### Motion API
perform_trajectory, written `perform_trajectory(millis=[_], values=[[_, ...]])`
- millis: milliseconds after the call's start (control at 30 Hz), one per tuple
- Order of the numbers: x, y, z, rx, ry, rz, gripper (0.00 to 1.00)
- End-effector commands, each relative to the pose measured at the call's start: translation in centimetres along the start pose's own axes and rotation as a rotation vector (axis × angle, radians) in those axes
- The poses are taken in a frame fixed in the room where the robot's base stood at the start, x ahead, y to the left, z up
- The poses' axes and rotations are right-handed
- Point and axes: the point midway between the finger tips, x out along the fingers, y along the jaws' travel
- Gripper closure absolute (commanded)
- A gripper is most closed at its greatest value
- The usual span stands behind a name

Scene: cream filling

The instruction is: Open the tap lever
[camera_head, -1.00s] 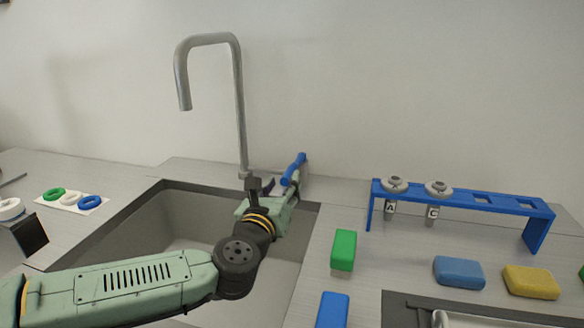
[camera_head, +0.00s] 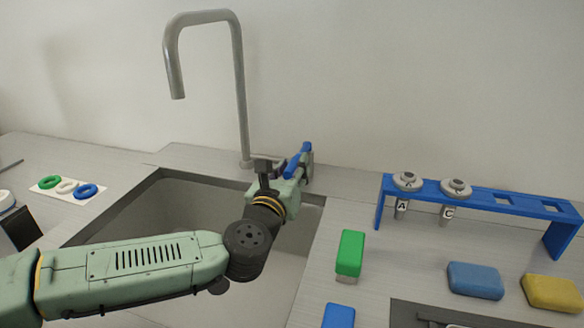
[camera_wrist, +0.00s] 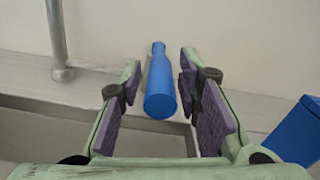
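The blue tap lever (camera_wrist: 160,88) stands between the two fingers of my gripper (camera_wrist: 155,95) in the wrist view. A gap shows on each side of it, so the purple finger pads are apart from it. My gripper is open. In the head view the lever (camera_head: 300,150) shows behind my gripper (camera_head: 288,172), which partly hides it and its base. The grey tap spout (camera_head: 242,90) rises to the left of the lever, and its foot (camera_wrist: 63,73) shows at the upper left in the wrist view.
The sink (camera_head: 165,195) lies below my arm. A blue rack (camera_head: 470,203) with two labelled nozzles stands on the right. Green (camera_head: 349,252), blue (camera_head: 475,280) and yellow (camera_head: 551,292) blocks lie on the counter. A card with coloured rings (camera_head: 95,201) lies at left.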

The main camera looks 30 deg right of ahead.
Motion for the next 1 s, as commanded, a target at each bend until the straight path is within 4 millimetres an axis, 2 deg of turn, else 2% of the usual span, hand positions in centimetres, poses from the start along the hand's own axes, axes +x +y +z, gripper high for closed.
perform_trajectory(millis=[433,1000], values=[[0.01,-0.01,0.01,0.000,0.000,0.000,1.00],[0.14,0.05,0.02,0.000,-0.001,0.002,1.00]])
